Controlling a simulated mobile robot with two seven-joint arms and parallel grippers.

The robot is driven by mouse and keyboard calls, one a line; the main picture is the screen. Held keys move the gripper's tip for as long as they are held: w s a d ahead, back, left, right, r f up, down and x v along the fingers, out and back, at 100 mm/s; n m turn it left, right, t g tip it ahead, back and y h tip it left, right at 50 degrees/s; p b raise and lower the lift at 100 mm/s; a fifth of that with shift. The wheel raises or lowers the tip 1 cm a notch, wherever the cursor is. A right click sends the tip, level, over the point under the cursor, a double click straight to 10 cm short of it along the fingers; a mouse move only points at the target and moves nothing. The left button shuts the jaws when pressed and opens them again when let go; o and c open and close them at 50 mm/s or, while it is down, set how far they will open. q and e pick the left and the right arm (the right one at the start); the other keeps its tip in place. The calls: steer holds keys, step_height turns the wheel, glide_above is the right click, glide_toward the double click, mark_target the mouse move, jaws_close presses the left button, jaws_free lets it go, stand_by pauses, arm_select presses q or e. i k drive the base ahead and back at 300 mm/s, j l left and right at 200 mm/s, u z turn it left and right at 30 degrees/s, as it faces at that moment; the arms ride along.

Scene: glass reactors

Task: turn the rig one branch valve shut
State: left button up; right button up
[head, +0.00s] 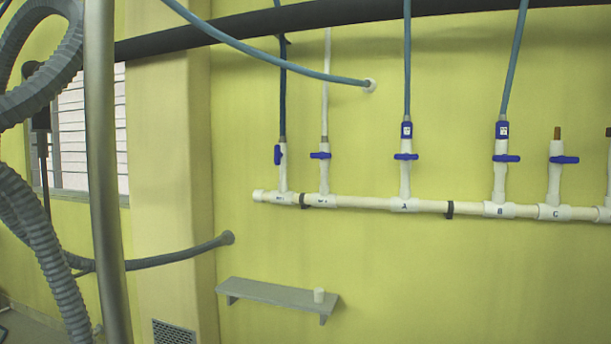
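A white pipe manifold (375,203) runs along the yellow wall with several upright branches, each with a blue-handled valve. The leftmost valve (277,155) has its handle upright, in line with its branch; a dark blue hose rises from it. The second valve (320,155) has its handle crosswise, with a white hose above. The labels under these two are too small to read surely, so I cannot tell which is rig one. The valves over A (405,156), B (506,158) and C (565,160) also have crosswise handles. Neither gripper is in view.
A grey metal pole (103,180) and corrugated hoses (45,255) stand close at the left. A dark pipe (330,21) and a blue-grey hose (265,53) cross above the valves.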

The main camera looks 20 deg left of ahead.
mark_target(277, 154)
steer(key=i, duration=1.2)
steer(key=i+u, duration=0.25)
steer(key=u, duration=0.15)
steer(key=i+l+u, duration=0.15)
steer(key=u, duration=0.25)
steer(key=i+l+u, duration=0.2)
steer(key=u, duration=0.2)
steer(key=i+l+u, duration=0.25)
steer(key=u, duration=0.15)
